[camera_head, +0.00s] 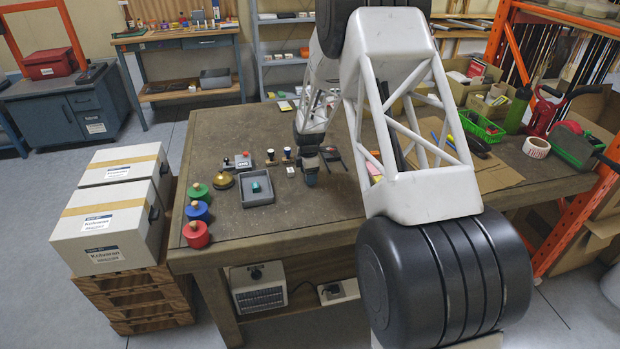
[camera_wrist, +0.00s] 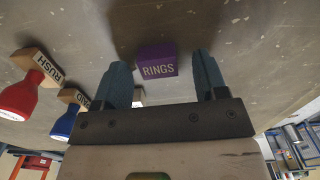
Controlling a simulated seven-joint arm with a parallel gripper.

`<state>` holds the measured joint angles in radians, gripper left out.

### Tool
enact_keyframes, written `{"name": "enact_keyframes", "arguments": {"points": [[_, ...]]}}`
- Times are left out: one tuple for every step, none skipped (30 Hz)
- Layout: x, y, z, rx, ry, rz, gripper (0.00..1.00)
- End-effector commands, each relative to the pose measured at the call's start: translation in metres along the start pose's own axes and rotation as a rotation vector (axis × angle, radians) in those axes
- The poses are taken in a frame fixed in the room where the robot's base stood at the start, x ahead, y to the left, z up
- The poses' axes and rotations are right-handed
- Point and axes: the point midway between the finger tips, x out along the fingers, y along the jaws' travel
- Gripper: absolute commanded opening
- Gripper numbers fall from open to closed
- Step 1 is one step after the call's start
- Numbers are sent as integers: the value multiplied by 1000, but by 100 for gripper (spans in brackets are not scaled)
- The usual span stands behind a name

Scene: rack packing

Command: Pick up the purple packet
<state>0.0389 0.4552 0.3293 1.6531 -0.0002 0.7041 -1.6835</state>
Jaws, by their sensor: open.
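The purple packet (camera_wrist: 156,61), marked RINGS, lies on the tabletop in the wrist view. It is ahead of my gripper (camera_wrist: 166,78), in line with the gap between the two blue-grey fingers. The fingers are apart on either side of it, and I see no contact. In the head view my gripper (camera_head: 310,172) is low over the middle of the table, and I cannot make out the packet there. A small pale object shows beside the left finger in the wrist view, partly hidden.
Two stamps, a red one (camera_wrist: 20,98) marked RUSH and a blue one (camera_wrist: 66,122), are left of my gripper. A grey tray (camera_head: 257,202), a gold bell (camera_head: 223,180) and green, blue and red weights stand left on the table (camera_head: 290,222). Cardboard (camera_head: 490,172) lies right.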

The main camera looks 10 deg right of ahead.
Motion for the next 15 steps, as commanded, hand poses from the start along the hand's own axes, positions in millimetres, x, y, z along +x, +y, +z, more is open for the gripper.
{"name": "enact_keyframes", "arguments": {"points": [[0, 0, 0, 0, 0, 0, 66], [0, 0, 0, 0, 0, 0, 66], [0, 0, 0, 0, 0, 0, 66], [0, 0, 0, 0, 0, 0, 66], [0, 0, 0, 0, 0, 0, 66], [0, 0, 0, 0, 0, 0, 66], [0, 0, 0, 0, 0, 0, 66], [0, 0, 0, 0, 0, 0, 66], [0, 0, 0, 0, 0, 0, 66], [0, 0, 0, 0, 0, 0, 66], [0, 0, 0, 0, 0, 0, 66], [0, 0, 0, 0, 0, 0, 66], [0, 0, 0, 0, 0, 0, 66], [0, 0, 0, 0, 0, 0, 64], [0, 0, 0, 0, 0, 0, 58]]}}
